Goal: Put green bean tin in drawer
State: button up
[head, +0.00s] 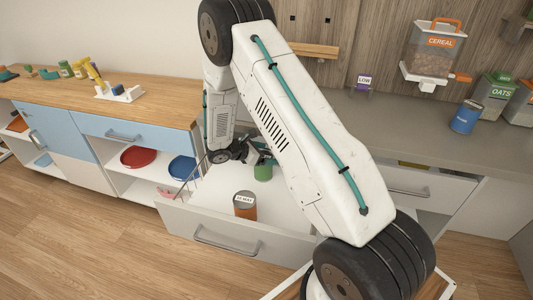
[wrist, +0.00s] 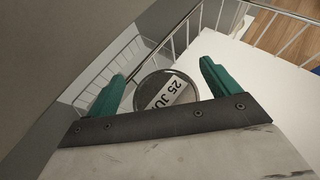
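The green bean tin (head: 263,172) is upright inside the open drawer (head: 205,222), near its back; its floor contact is partly hidden. In the wrist view the tin's round lid (wrist: 167,92), with a date label reading "25 JU", lies between the two green fingers of my gripper (wrist: 163,68). The fingers stand apart, with a narrow gap beside the lid, so my gripper looks open around the tin. In the head view my gripper (head: 258,157) is just above and beside the tin, partly hidden by my arm.
An orange-brown tin (head: 245,206) labelled "20 MAY" stands in the drawer's front part. A wire rack (wrist: 115,68) borders the drawer's side. A blue tin (head: 466,117), an oats canister (head: 497,92) and a cereal dispenser (head: 436,52) are at the right counter.

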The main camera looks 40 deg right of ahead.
jog(key=shift+r, duration=0.15)
jog(key=s+r+v, duration=0.1)
jog(key=v, duration=1.1)
jog(key=s+r+m+g+y, duration=0.15)
jog(key=s+r+m, duration=0.4)
jog(key=r, duration=0.65)
jog(key=s+a+r+m+t+y, duration=0.1)
jog(key=s+a+r+m+y, duration=0.2)
jog(key=s, duration=0.6)
jog(key=s+a+r+m+t+y, duration=0.1)
jog(key=s+r+m+y, duration=0.3)
jog(key=s, duration=0.6)
jog(key=s+a+r+m+t+y, duration=0.2)
jog(key=s+a+r+m+y, duration=0.1)
jog(key=s+r, duration=0.4)
jog(key=shift+s+a+m+y, duration=0.35)
jog(key=shift+s+a+m, duration=0.45)
jog(key=shift+s, duration=0.5)
